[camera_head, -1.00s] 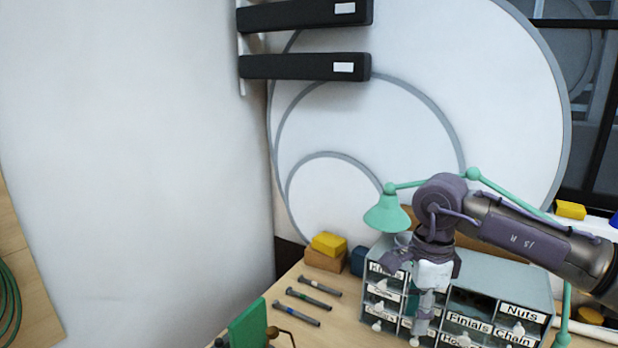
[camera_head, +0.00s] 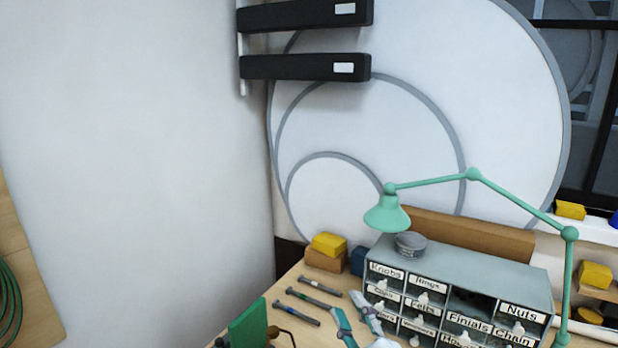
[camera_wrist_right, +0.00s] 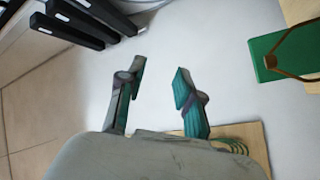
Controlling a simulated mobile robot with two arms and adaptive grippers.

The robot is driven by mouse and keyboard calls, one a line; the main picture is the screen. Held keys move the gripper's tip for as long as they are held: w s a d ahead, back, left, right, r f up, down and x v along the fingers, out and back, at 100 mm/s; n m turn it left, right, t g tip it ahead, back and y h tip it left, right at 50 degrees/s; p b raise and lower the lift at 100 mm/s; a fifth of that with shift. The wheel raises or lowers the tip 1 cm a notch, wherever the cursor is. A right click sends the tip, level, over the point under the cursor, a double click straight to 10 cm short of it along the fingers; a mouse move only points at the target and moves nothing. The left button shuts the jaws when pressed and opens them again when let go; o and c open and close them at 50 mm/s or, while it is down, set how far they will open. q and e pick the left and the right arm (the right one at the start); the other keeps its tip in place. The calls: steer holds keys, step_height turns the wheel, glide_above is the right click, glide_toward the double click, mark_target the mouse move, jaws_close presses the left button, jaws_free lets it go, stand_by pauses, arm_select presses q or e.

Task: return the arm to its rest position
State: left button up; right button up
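My right gripper (camera_head: 358,322) shows at the bottom of the head view, in front of the labelled drawer cabinet (camera_head: 440,262). Its two fingers are spread apart with nothing between them. In the right wrist view the same gripper (camera_wrist_right: 157,82) is open and empty, with a pale wall behind it. The rest of the right arm is out of the head view. My left gripper is in neither view.
A green desk lamp (camera_head: 387,213) reaches over the cabinet, and a grey round tin (camera_head: 410,243) sits on top. Yellow (camera_head: 328,243) and brown blocks and several tools (camera_head: 305,298) lie left of the cabinet. A green panel (camera_head: 248,326) stands at the front left.

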steer(key=s+d+f+m+g+h, duration=0.3)
steer(key=s+d+f+m+g, duration=0.15)
steer(key=f, duration=0.35)
steer(key=s+d+f+m+g+h, duration=0.3)
steer(key=d+f+m, duration=0.15)
steer(key=f, duration=0.45)
steer(key=s+d+f+m+g, duration=0.2)
steer(key=s+f+g, duration=0.25)
steer(key=s, duration=0.45)
steer(key=s+d+f+m+g, duration=0.1)
steer(key=s+d+f+g, duration=0.15)
steer(key=s+f, duration=0.45)
steer(key=s+f+g+b, duration=0.15)
steer(key=f+b, duration=0.25)
steer(key=f, duration=1.3)
steer(key=s+f+g+b, duration=0.1)
steer(key=s+f+b, duration=0.2)
steer(key=f, duration=1.4)
steer(key=s+d+f+b, duration=0.1)
steer(key=s+f+b, duration=0.1)
steer(key=s+f, duration=0.6)
steer(key=s+d+f+g+b, duration=0.1)
steer(key=s+d+f+b, duration=0.1)
steer(key=s+f, duration=0.6)
step_height(320, 180, down, 3)
steer(key=shift+h+b, duration=0.3)
steer(key=shift+b, duration=0.2)
